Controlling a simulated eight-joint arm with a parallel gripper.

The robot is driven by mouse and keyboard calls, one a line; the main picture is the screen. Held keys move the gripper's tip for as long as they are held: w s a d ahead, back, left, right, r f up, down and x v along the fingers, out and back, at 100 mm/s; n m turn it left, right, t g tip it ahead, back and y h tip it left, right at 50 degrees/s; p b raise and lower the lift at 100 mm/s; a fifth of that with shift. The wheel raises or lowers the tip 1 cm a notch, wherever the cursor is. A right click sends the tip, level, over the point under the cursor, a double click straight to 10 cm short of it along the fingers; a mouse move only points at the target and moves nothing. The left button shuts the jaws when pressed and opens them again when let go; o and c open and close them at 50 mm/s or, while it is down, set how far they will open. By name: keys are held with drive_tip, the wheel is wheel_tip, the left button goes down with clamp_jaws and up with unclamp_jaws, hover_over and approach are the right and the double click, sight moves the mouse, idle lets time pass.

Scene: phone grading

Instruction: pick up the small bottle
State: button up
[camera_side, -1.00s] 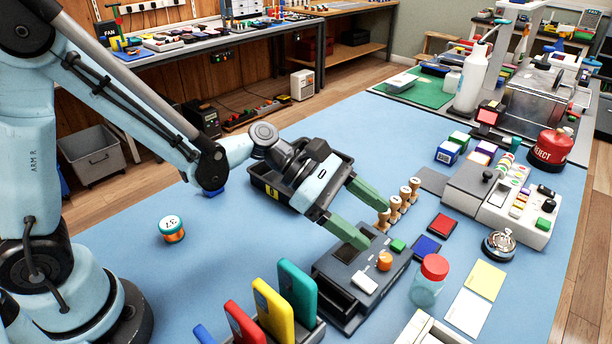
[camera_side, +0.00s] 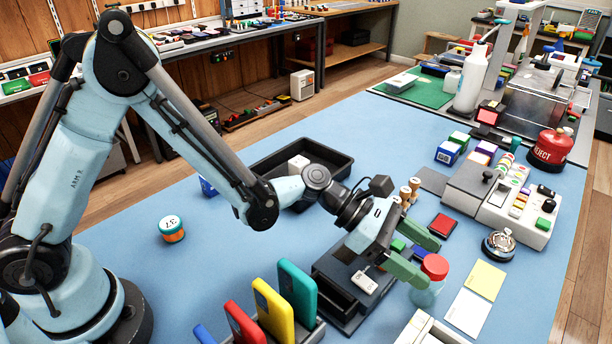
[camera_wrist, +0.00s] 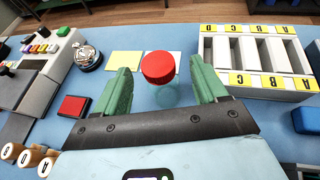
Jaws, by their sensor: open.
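The small bottle is clear with a red cap. In the side view the bottle (camera_side: 426,294) stands upright on the blue mat (camera_side: 262,245), its upper part partly behind a green finger. In the wrist view the bottle (camera_wrist: 160,72) sits between my two fingers, with a gap on each side. My gripper (camera_side: 426,260) has green fingers, spread open and empty, reaching toward the cap from the left. The wrist view also shows the open gripper (camera_wrist: 158,80). I cannot tell the exact height of the fingertips against the cap.
A dark device (camera_side: 340,290) with a white button sits under my gripper. Wooden stamps (camera_side: 410,188) and a red pad (camera_side: 442,226) stand behind it. Yellow and white cards (camera_side: 487,280) lie right of the bottle. Upright coloured phones (camera_side: 275,308) stand at front.

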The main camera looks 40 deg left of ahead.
sight(435, 263)
drive_tip(key=shift+x, duration=1.65)
drive_tip(key=shift+w+a+f, duration=0.1)
drive_tip(key=c, duration=1.1)
